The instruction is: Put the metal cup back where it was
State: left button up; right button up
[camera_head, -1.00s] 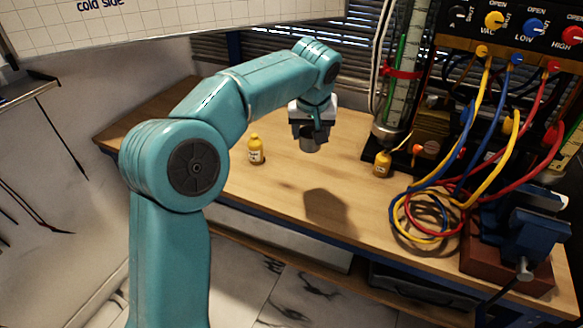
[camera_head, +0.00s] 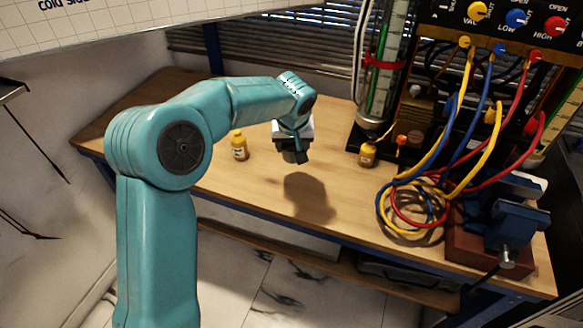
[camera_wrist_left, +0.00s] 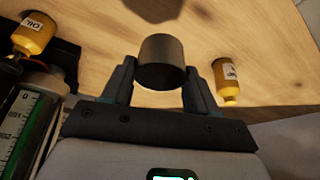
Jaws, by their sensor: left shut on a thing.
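The metal cup (camera_wrist_left: 162,62) is a small grey cylinder between the two fingers of my left gripper (camera_wrist_left: 160,82) in the left wrist view. The fingers are shut on its sides. In the head view my left gripper (camera_head: 294,152) hangs over the wooden bench, with the cup mostly hidden in its dark lower part. A shadow falls on the wood below, apart from the gripper, so the cup is held above the bench. My right gripper is in neither view.
Yellow bottles stand left (camera_head: 239,147) and right (camera_head: 367,154) of the gripper on the bench (camera_head: 240,188). The gauge column (camera_head: 381,95), coiled coloured hoses (camera_head: 412,212) and a blue vise (camera_head: 515,220) occupy the right. Bare wood lies below the gripper.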

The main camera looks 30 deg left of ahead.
pick_arm(q)
notch_tip(320, 180, down, 8)
jog(key=shift+a+f, duration=0.1)
jog(key=shift+f, duration=0.05)
dwell(0.3)
jog(key=shift+b, duration=0.35)
jog(key=o, duration=1.1)
jog(key=shift+f, duration=0.1)
jog(key=shift+o, duration=0.2)
